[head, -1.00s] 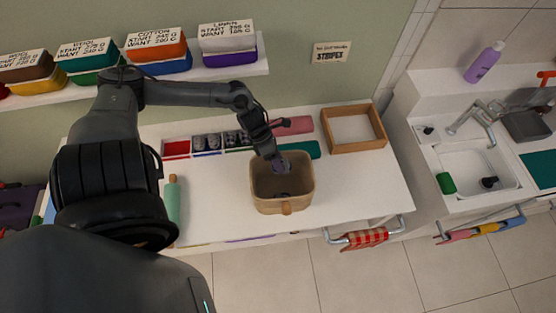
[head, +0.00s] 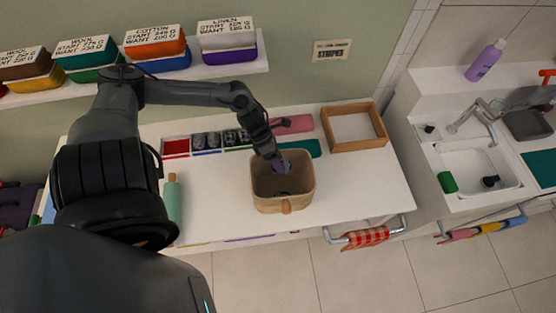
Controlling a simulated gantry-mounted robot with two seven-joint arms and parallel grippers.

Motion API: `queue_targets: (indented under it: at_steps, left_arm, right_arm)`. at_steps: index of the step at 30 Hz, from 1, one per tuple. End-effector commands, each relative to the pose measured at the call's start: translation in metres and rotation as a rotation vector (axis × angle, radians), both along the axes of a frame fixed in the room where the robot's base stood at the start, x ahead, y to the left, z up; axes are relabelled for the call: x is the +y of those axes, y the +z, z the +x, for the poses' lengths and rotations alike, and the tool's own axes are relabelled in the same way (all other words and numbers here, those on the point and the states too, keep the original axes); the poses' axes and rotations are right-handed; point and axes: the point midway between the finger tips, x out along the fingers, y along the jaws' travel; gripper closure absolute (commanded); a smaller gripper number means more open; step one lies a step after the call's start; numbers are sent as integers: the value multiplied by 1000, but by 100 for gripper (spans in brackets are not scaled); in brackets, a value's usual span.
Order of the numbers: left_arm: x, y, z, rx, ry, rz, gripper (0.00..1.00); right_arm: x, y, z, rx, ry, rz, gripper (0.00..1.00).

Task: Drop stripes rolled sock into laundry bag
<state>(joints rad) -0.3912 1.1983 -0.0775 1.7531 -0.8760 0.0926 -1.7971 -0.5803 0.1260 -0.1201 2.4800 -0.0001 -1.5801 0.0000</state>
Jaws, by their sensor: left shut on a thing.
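The tan laundry bag (head: 268,203) stands open on the white counter. My left gripper (head: 281,166) reaches down over its back rim, with its fingertips inside the mouth. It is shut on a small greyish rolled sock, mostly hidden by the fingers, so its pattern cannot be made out. Something dark lies at the bottom of the bag, too small to identify. More grey patterned rolled socks (head: 207,140) sit in a divided tray behind the bag to the left. My right gripper is not in view.
The counter (head: 360,180) is clear right of the bag. An empty wooden tray (head: 354,146) stands at the back right. A green rolling pin (head: 173,205) lies left. A wall card (head: 332,50) reads "STRIPES". A shelf (head: 205,73) of labelled tubs hangs above.

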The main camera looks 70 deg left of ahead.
Motion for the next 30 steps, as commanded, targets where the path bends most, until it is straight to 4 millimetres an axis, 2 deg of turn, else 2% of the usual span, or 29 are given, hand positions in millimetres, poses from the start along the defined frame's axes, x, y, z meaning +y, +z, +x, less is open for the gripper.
queue_targets:
  at_steps: [14, 15, 20, 30]
  left_arm:
    - [0, -2, 0, -1, 0, 0, 79]
    - [0, -2, 0, -1, 0, 0, 45]
    - [0, -2, 0, -1, 0, 0, 20]
    - [0, -3, 0, 0, 1, 1, 16]
  right_arm:
    - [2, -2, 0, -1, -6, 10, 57]
    - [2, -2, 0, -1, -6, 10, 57]
    - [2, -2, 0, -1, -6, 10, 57]
    - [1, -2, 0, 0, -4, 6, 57]
